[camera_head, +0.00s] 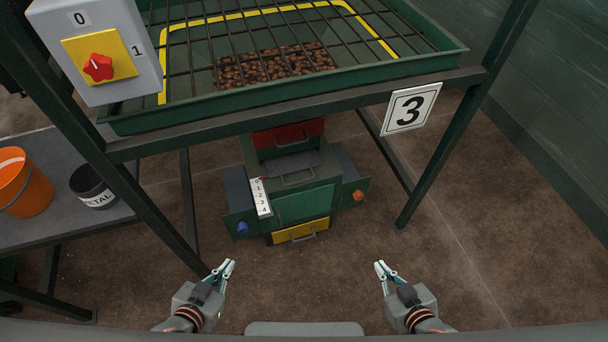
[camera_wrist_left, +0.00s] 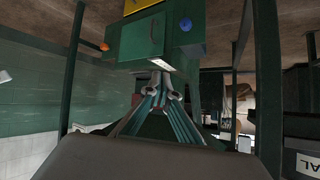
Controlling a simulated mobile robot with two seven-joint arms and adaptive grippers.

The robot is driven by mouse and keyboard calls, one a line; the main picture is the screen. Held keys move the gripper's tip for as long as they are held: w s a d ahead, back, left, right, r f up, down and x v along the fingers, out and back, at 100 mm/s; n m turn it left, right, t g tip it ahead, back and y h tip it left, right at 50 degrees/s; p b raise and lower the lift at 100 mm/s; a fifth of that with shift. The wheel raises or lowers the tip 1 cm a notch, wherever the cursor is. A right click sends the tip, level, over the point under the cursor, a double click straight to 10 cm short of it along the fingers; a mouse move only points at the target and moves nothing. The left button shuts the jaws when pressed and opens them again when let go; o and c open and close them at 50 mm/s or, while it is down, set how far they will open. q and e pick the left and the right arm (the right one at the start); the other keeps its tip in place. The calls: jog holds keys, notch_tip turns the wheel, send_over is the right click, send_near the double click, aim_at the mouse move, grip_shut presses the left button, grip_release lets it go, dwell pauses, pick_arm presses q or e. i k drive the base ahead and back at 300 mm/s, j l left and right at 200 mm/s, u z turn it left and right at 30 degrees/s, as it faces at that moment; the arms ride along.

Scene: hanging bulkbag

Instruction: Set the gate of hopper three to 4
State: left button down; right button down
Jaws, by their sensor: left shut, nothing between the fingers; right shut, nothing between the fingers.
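Hopper three is the green hopper (camera_head: 140,122) with a barred grate on top and a sign reading 3 (camera_head: 411,108). Under it hangs a dark outlet box with a grey gate plate and handle (camera_head: 296,172). A white scale (camera_head: 261,197) marked 0 to 4 stands on the box's left side. In the left wrist view the green box (camera_wrist_left: 150,40) appears upside down. My left gripper (camera_head: 228,268) and right gripper (camera_head: 380,268) are both shut and empty, apart from the box and nearer to me.
A switch box with a red knob (camera_head: 98,67) is at upper left. An orange bucket (camera_head: 24,182) and a dark tin (camera_head: 92,186) stand on a grey table (camera_head: 40,236). Green frame legs (camera_head: 441,160) flank the box. A yellow drawer (camera_head: 300,231) sits below it. Floor right is clear.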

aim_at(281, 165)
jog(key=l+u, duration=0.15)
jog(key=l, duration=0.45)
jog(key=l+u, duration=0.2)
jog(key=l, duration=0.35)
jog(key=k+l+u, duration=0.15)
jog(key=l, duration=0.45)
jog(key=k+l+u, duration=0.15)
jog(key=l, duration=0.4)
jog(key=i, duration=0.05)
